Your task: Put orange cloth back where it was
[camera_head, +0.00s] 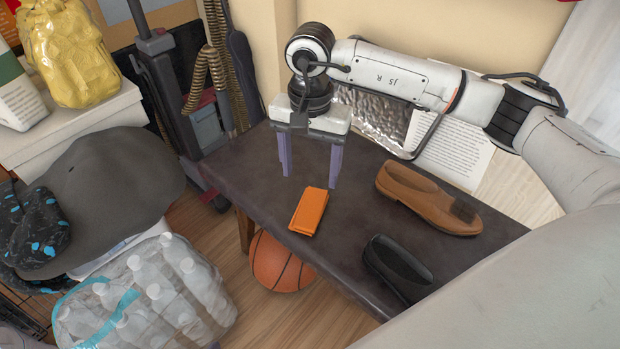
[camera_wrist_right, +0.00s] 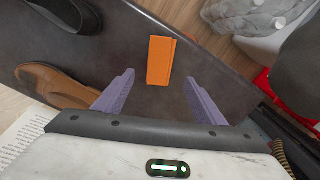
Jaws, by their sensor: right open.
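The orange cloth (camera_head: 309,211) is a small folded rectangle lying on the dark bench (camera_head: 240,180), near its front edge. It also shows in the right wrist view (camera_wrist_right: 161,61), ahead of and between the fingers. My right gripper (camera_head: 310,172) is open and empty, with its two purple fingers pointing down above the bench, just behind the cloth and apart from it. In the wrist view the right gripper (camera_wrist_right: 158,95) has its fingers spread wider than the cloth. My left gripper is not in view.
A brown shoe (camera_head: 428,198) and a black shoe (camera_head: 397,268) stand on the bench right of the cloth. A basketball (camera_head: 280,263) is on the floor under the bench edge. Bottles in a clear pack (camera_head: 150,295), a grey cap (camera_head: 100,190) and a yellow bag (camera_head: 70,52) are at left.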

